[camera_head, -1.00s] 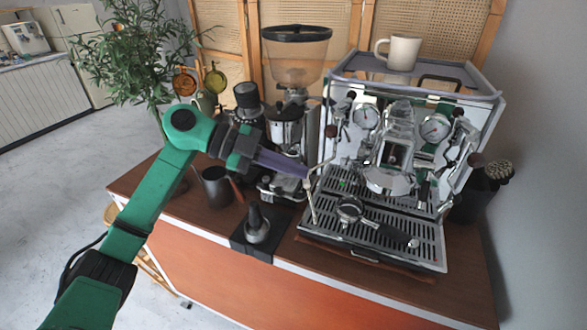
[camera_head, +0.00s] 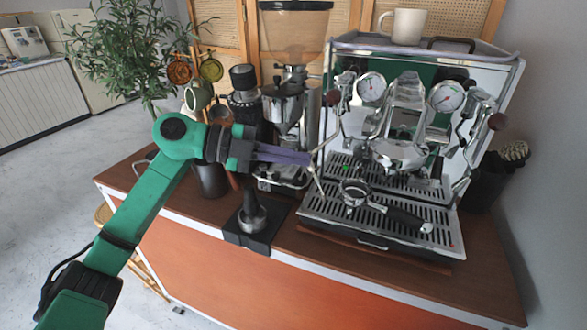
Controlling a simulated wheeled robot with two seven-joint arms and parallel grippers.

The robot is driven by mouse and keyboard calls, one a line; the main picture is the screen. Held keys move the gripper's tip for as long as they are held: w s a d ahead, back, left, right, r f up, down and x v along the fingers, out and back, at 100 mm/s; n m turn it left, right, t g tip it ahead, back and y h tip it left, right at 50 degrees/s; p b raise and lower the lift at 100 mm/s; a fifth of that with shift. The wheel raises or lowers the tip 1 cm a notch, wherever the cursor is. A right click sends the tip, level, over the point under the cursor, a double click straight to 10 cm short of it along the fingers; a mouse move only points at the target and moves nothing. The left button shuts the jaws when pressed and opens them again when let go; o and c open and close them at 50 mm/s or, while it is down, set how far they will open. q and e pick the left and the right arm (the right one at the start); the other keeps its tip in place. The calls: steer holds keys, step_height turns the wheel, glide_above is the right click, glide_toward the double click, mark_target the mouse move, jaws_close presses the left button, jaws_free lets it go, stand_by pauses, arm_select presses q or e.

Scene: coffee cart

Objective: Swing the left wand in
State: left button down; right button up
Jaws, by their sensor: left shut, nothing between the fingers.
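The left wand (camera_head: 318,180) is a thin metal tube on the left side of the espresso machine (camera_head: 400,130). It hangs beside the drip tray's left edge, below a lever with a dark knob (camera_head: 332,98). My left gripper (camera_head: 308,158) comes in from the left with its purple fingers shut and pointing right. Its fingertips are at the upper part of the wand, touching or very close; I cannot tell which. Nothing shows between the fingers. My right gripper is not in view.
A portafilter (camera_head: 355,193) lies on the drip tray (camera_head: 385,222). A tamper (camera_head: 251,212) stands on a dark mat in front of the grinder (camera_head: 293,30). A dark pitcher (camera_head: 209,180) is under my left arm. A white mug (camera_head: 408,25) sits on top of the machine.

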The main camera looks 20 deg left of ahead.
arm_select(q)
steer(key=shift+w+d+f+m+t+h+b, duration=0.1)
steer(key=shift+w+f+m+t+h+b, duration=0.15)
steer(key=shift+w+f+m+b, duration=0.4)
steer(key=shift+w+f+m+t+h+b, duration=0.15)
steer(key=shift+w+f+m+t+b, duration=0.15)
steer(key=shift+w+f+b, duration=0.55)
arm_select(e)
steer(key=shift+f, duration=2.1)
arm_select(q)
steer(key=shift+s+f, duration=0.15)
steer(key=shift+f, duration=0.05)
